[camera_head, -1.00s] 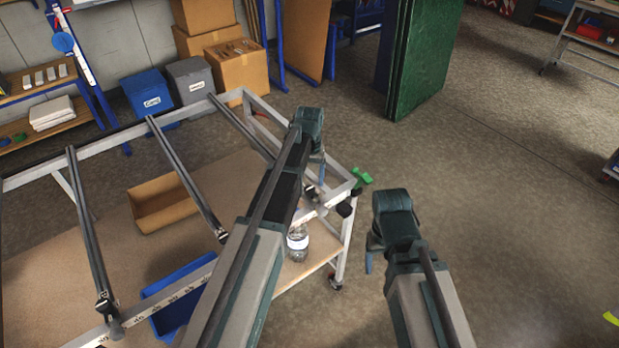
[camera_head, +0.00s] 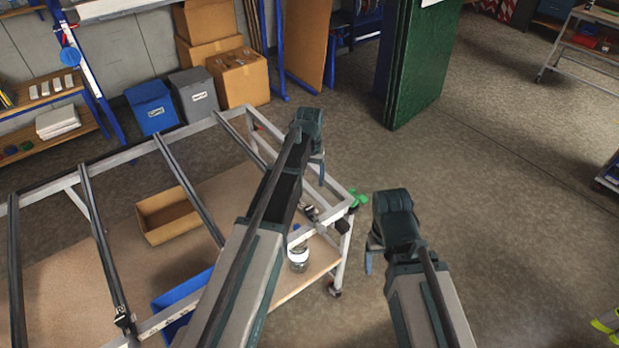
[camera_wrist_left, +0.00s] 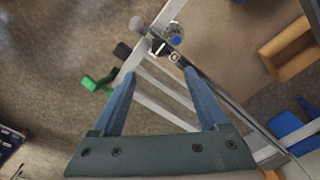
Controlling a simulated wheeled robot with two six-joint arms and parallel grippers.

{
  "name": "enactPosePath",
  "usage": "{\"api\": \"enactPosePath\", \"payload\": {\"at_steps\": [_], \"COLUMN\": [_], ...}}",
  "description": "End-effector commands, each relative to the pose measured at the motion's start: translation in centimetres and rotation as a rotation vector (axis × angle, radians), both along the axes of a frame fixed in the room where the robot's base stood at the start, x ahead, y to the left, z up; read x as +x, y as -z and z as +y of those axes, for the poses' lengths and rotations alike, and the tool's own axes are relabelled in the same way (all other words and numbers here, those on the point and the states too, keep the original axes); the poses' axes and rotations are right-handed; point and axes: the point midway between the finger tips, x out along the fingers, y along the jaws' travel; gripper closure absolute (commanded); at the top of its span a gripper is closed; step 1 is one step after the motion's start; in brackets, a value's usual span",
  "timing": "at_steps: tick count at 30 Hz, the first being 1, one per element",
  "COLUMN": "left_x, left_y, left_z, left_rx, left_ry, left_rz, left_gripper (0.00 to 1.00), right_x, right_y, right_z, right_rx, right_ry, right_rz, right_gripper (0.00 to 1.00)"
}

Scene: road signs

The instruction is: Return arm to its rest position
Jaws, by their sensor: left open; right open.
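My left arm reaches in from the lower left, its gripper (camera_head: 319,172) hanging over the right end of the metal-framed table (camera_head: 190,127). In the left wrist view its two blue-grey fingers (camera_wrist_left: 160,76) are spread apart with nothing between them. The table's frame bars show behind and past them. My right arm comes in from the bottom, and its gripper (camera_head: 369,262) points down over bare floor to the right of the table. It looks empty, but its fingers are mostly hidden behind the wrist.
A cardboard tray (camera_head: 167,217), a blue bin (camera_head: 182,290) and a clear jar (camera_head: 298,258) are under the table's bars. A green item (camera_head: 357,198) shows by its right corner. A green panel (camera_head: 415,70) stands behind.

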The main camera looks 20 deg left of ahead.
Motion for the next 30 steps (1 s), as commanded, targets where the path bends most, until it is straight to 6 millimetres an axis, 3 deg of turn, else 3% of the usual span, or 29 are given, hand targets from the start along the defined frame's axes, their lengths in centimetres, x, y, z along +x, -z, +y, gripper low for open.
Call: {"api": "enactPosePath", "payload": {"at_steps": [8,11,14,18,24,30], "left_x": [-0.1,-1.6,-5.3,-12.3,-20.5,-23.9], "left_y": [0.1,1.2,3.8,7.9,12.1,13.4], "left_z": [-0.1,-1.3,-4.1,-8.5,-12.0,-13.0], "left_rx": [0.000,0.005,0.017,0.044,0.082,0.100], "left_ry": [0.001,0.026,0.089,0.214,0.365,0.434], "left_rz": [0.000,0.004,0.011,0.026,0.040,0.047], "left_gripper": [0.23,0.23,0.23,0.23,0.23,0.23], "right_x": [0.0,0.0,0.0,0.0,0.0,0.0], "right_y": [0.1,1.2,3.8,8.0,12.1,13.5], "right_z": [0.0,0.0,0.0,0.0,0.0,0.0], "right_rx": [0.000,0.000,-0.001,0.000,-0.002,-0.002], "right_ry": [0.000,-0.001,-0.002,-0.006,-0.010,-0.012], "right_rz": [0.000,0.000,0.000,-0.001,-0.001,-0.001], "right_gripper": [0.26,0.26,0.26,0.26,0.26,0.26]}}
